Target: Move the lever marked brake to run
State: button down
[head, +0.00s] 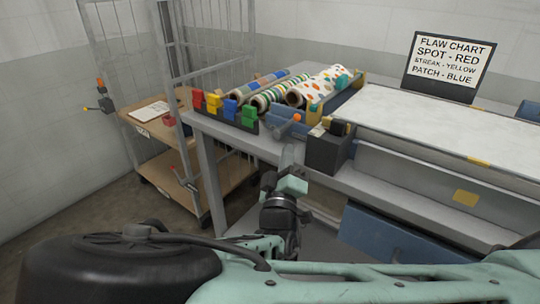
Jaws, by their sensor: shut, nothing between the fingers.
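An orange-tipped lever (286,125) stands at the near front edge of the press bench, beside a dark box (328,150). Its tip leans up and to the right. A small pale label (318,130) sits near the top of the box, too small to read, so I cannot tell which lever is marked brake or where run is. My gripper (289,155) is shut and empty, in front of the bench and just below the orange lever in the picture. I cannot tell whether the two touch.
Patterned rolls (315,86) and coloured clips (229,108) lie on the bench left of the pale press bed (430,120). A wire cage trolley (160,120) stands left, with another orange-tipped fitting (101,85). A flaw chart (448,62) stands behind.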

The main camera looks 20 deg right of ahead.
aim_at(291, 123)
jog(key=p+x, duration=0.1)
jog(key=x, duration=0.5)
jog(key=shift+w+d+r, duration=0.1)
jog(key=shift+w+d, duration=0.05)
jog(key=shift+w, duration=0.1)
jog(key=shift+r, duration=0.1)
